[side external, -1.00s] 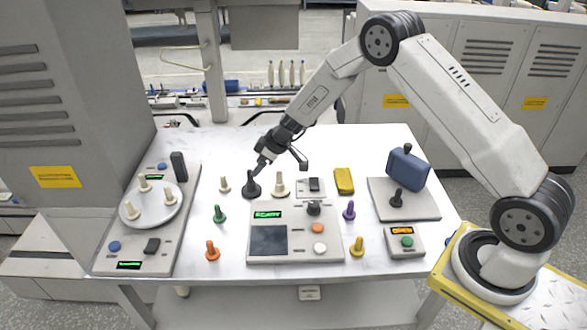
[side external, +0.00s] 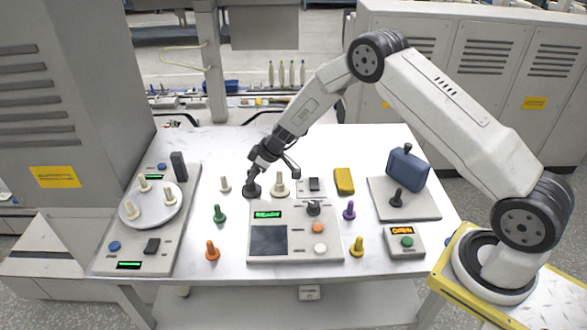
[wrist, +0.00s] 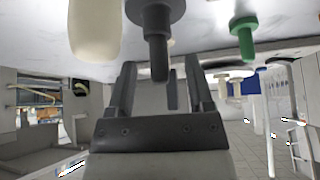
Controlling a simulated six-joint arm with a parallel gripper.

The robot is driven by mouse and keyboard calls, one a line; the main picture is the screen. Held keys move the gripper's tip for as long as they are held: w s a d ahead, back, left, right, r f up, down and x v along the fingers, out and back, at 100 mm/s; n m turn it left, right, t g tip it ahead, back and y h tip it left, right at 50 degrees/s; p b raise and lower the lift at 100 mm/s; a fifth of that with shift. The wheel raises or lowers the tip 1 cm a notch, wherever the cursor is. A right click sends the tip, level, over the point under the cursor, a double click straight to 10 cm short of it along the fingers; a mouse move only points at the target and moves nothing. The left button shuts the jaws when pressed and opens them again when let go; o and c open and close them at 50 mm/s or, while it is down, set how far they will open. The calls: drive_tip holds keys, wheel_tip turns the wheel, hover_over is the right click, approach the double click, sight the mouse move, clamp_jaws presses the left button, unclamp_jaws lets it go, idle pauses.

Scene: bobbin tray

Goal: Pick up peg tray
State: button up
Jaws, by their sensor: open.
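The round white tray (side external: 160,217) with cream pegs standing on it is on the grey panel at the left of the table. My gripper (side external: 257,174) is well to the right of this tray, low over a dark peg (side external: 253,190) with a round base. In the wrist view the open fingers (wrist: 160,82) point at the dark peg (wrist: 155,45), whose tip shows between them. I cannot tell whether they touch it. A cream peg (wrist: 95,25) and a green peg (wrist: 243,35) flank it there.
A control panel with a screen (side external: 268,240) stands in front of my gripper. Loose pegs, including an orange one (side external: 212,251), stand around it. A yellow block (side external: 344,181) and a blue box (side external: 407,168) are to the right. The table's back strip is clear.

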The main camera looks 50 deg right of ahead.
sight(253, 191)
drive_tip(key=shift+x, duration=2.1)
clamp_jaws()
